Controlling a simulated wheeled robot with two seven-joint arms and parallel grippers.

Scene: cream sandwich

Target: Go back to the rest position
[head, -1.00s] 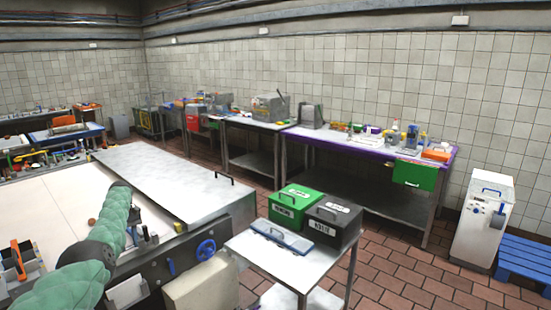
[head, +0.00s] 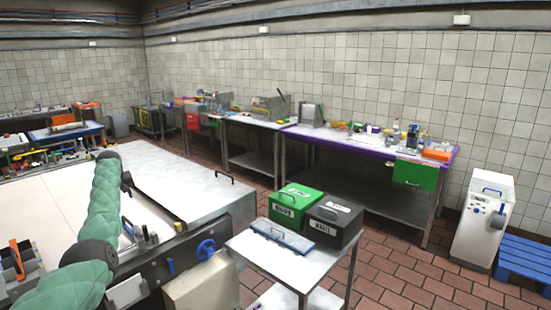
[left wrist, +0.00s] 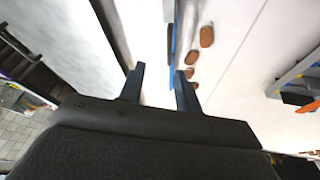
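My left arm, in a green sleeve, reaches over the white work surface (head: 48,210) in the head view. The dark left gripper (head: 127,183) shows small at its far end. In the left wrist view the left gripper (left wrist: 160,84) has its two dark fingers apart, with nothing seen between them. Several brown oval biscuits (left wrist: 207,36) lie on the pale surface beyond the fingers, by a blue strip (left wrist: 172,40). My right gripper is not in either view.
A small table (head: 248,248) holds a green box (head: 296,201), a dark box (head: 333,222) and a blue-grey lidded case (head: 283,235). A purple-edged bench (head: 370,146) stands along the wall. A white machine (head: 484,220) and blue pallet (head: 525,258) are at right. Brick floor between is clear.

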